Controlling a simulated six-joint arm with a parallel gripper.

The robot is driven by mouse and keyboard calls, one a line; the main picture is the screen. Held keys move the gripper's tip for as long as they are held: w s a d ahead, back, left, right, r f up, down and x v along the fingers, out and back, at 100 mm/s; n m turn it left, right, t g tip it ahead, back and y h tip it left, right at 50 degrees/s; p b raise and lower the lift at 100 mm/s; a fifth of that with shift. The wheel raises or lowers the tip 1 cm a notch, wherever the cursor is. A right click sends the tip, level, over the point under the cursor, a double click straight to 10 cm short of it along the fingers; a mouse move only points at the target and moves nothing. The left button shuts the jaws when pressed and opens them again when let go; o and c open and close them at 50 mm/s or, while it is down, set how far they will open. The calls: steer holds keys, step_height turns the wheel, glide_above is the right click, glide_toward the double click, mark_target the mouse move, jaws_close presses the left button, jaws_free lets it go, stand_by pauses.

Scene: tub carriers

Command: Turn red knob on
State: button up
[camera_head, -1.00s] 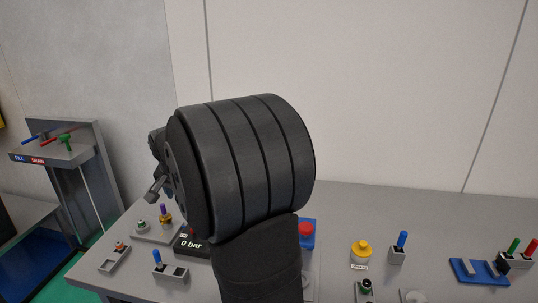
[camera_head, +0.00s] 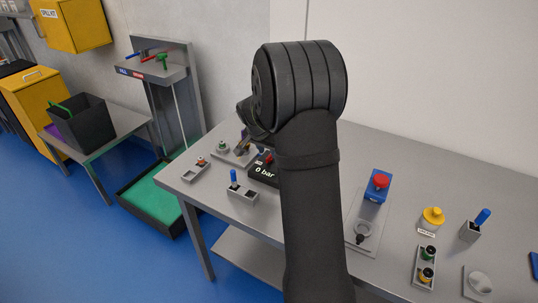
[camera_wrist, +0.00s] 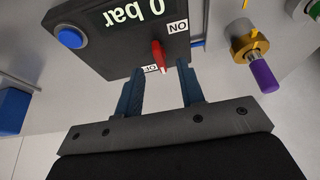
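The red knob (camera_wrist: 159,54) sits on the face of a black box (camera_wrist: 110,40) that reads "0 bar". Its pale tip points towards the partly hidden "OFF" label (camera_wrist: 150,69), with the "ON" label (camera_wrist: 178,27) off to one side. In the head view the knob (camera_head: 267,157) shows small beside my arm. My gripper (camera_wrist: 160,70) is open and empty. Its two blue fingers stand apart, with the knob in line with the gap between them, near the fingertips. I cannot tell whether they touch it. In the head view the fingers are mostly hidden behind my wrist.
A blue button (camera_wrist: 70,37) is on the same box. A purple-handled brass valve (camera_wrist: 263,76) stands close to the right. The grey bench also holds a blue-lever block (camera_head: 235,188), a red emergency button (camera_head: 381,181) and a yellow button (camera_head: 432,217).

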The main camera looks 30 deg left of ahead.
steer(key=shift+x, duration=1.7)
steer(key=shift+r, duration=0.1)
jaws_close()
